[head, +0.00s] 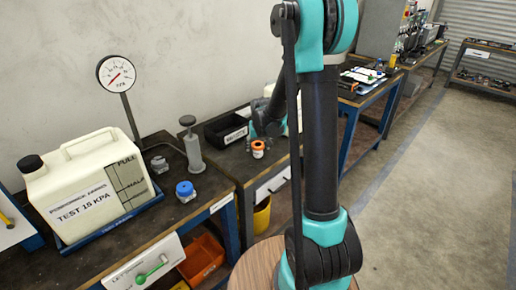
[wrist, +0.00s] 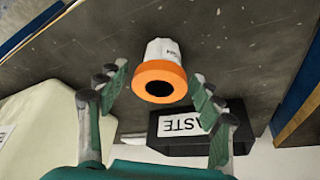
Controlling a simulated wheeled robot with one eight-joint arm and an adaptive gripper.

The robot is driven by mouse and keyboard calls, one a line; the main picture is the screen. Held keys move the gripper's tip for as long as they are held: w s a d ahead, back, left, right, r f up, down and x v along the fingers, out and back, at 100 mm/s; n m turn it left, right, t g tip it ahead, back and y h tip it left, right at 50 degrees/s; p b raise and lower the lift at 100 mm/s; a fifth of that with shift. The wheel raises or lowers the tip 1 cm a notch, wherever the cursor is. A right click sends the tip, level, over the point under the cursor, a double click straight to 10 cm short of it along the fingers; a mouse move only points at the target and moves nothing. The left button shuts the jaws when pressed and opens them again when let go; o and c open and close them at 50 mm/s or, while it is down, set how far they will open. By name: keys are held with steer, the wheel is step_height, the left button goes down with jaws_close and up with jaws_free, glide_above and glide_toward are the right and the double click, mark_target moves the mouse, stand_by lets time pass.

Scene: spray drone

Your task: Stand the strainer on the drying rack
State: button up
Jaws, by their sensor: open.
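A small white cup-like piece with an orange ring, which looks like the strainer (head: 258,149), stands on the dark bench top. In the wrist view the strainer (wrist: 160,82) shows its orange rim and dark round opening towards me. My gripper (wrist: 160,72) is open, its fingers to either side of the strainer in the picture, with gaps between; the depth between them is hard to tell. In the head view my gripper (head: 268,122) is partly hidden behind my arm, just above and beyond the strainer. I cannot make out a drying rack for certain.
A black bin marked WASTE (wrist: 190,132) sits close beside the strainer; the bin (head: 222,131) is near the wall. A cream container (wrist: 50,125) is close to my gripper. A grey pump-like post (head: 192,148), blue-capped piece (head: 185,191) and large tank (head: 85,185) stand left.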

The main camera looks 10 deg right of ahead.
steer(key=v, duration=1.1)
steer(key=s+d+f, duration=0.2)
steer(key=s+f, duration=0.2)
steer(key=s, duration=0.9)
steer(key=s+d+f, duration=0.2)
steer(key=s+f, duration=0.2)
steer(key=s, duration=0.9)
steer(key=shift+s+d+r, duration=0.1)
steer(key=shift+s, duration=0.05)
